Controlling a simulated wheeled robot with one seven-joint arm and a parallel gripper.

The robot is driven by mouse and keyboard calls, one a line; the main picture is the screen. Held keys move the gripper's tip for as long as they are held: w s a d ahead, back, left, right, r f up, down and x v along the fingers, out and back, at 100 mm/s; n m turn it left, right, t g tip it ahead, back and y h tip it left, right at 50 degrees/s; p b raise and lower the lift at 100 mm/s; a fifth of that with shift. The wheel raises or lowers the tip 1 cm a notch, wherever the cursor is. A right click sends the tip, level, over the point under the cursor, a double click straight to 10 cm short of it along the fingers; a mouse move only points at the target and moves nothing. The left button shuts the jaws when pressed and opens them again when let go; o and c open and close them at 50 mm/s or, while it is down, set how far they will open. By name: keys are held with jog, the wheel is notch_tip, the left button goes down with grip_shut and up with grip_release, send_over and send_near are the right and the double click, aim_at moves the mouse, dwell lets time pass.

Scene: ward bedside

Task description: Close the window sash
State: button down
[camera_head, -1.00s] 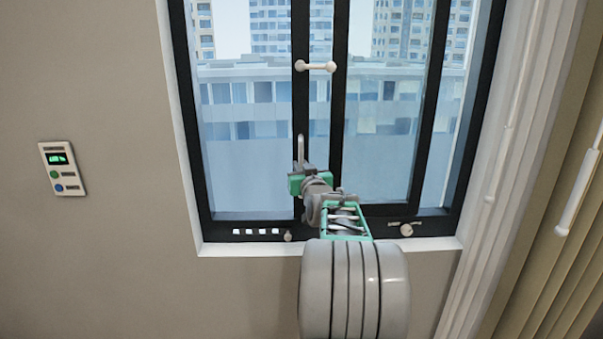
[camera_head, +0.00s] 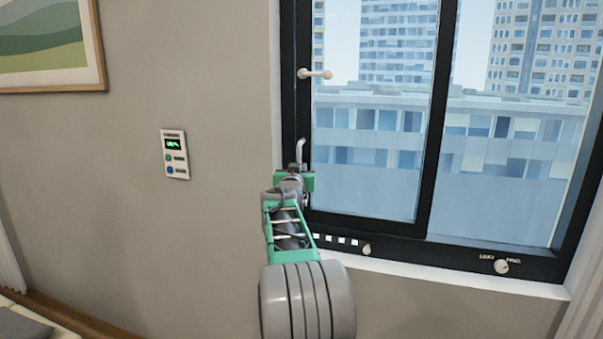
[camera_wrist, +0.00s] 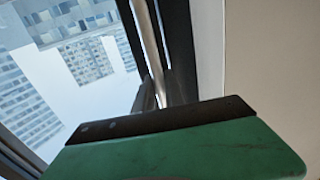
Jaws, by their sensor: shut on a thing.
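The window sash (camera_head: 432,150) is a dark-framed sliding pane. Its left stile lies along the left window frame (camera_head: 288,60), with no clear gap visible between them. A slim upright grey handle (camera_head: 301,150) stands on the left stile, partly hidden by my gripper. My gripper (camera_head: 298,175) is shut on this handle at its lower part. In the wrist view, the handle (camera_wrist: 149,40) runs down to the fingers, beside the dark frame, and the green gripper body hides the lower part.
A white two-knobbed lever (camera_head: 314,74) sits above the handle. Small knobs (camera_head: 366,249) and a dial (camera_head: 501,266) are on the lower frame. A wall panel (camera_head: 174,154) and a picture (camera_head: 50,45) are to the left. The wall between panel and window is clear.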

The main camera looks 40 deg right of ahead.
jog(key=shift+w+a+r, duration=0.15)
jog(key=shift+w+r, duration=0.05)
jog(key=shift+w, duration=0.05)
jog(key=c, duration=1.6)
grip_release()
jog(key=shift+w+f, duration=0.1)
jog(key=shift+w, duration=0.15)
jog(key=shift+o, duration=1)
jog(key=shift+s, duration=0.1)
jog(key=shift+s+a+f, duration=0.1)
jog(key=shift+s, duration=0.05)
jog(key=b+v, duration=0.1)
jog(key=v, duration=0.6)
jog(key=shift+a, duration=0.2)
